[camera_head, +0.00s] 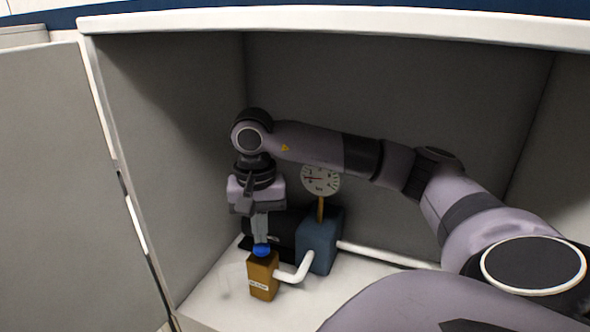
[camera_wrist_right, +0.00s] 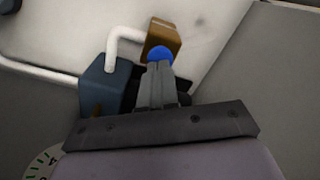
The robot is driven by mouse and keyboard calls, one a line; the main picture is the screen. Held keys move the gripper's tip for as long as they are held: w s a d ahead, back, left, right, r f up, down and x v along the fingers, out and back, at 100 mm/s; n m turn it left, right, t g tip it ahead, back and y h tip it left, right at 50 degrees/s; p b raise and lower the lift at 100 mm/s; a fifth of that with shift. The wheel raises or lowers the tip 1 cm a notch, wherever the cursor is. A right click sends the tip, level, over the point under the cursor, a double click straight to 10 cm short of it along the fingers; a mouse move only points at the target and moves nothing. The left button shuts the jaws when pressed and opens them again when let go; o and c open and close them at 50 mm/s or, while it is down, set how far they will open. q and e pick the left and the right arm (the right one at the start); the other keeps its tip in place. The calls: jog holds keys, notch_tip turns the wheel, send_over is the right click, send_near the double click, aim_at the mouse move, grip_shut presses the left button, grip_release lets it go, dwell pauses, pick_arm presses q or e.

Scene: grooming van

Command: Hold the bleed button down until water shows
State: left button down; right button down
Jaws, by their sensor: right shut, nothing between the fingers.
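The blue bleed button (camera_head: 261,250) sits on top of a brown block (camera_head: 263,277) with a small white label, inside the open cabinet. My right gripper (camera_head: 261,240) points down with its fingers shut and its tips right at the button. In the right wrist view the fingertips (camera_wrist_right: 159,66) overlap the edge of the blue button (camera_wrist_right: 161,54); whether they press it down I cannot tell. The brown block (camera_wrist_right: 162,35) also shows there. No water is visible. My left gripper is not in view.
A blue-grey box (camera_head: 320,240) stands right of the block, joined by a white pipe (camera_head: 296,274). A round gauge (camera_head: 321,180) rises above it on a brass stem. A dark cylinder lies behind. The cabinet door (camera_head: 60,180) stands open at left.

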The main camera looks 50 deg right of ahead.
jog(key=shift+f, duration=0.2)
jog(key=shift+f+b, duration=0.9)
jog(key=shift+f, duration=0.15)
jog(key=shift+r, duration=0.1)
dwell(2.4)
notch_tip(320, 180, up, 7)
jog(key=p, duration=0.5)
jog(key=shift+r, duration=0.15)
dwell(2.0)
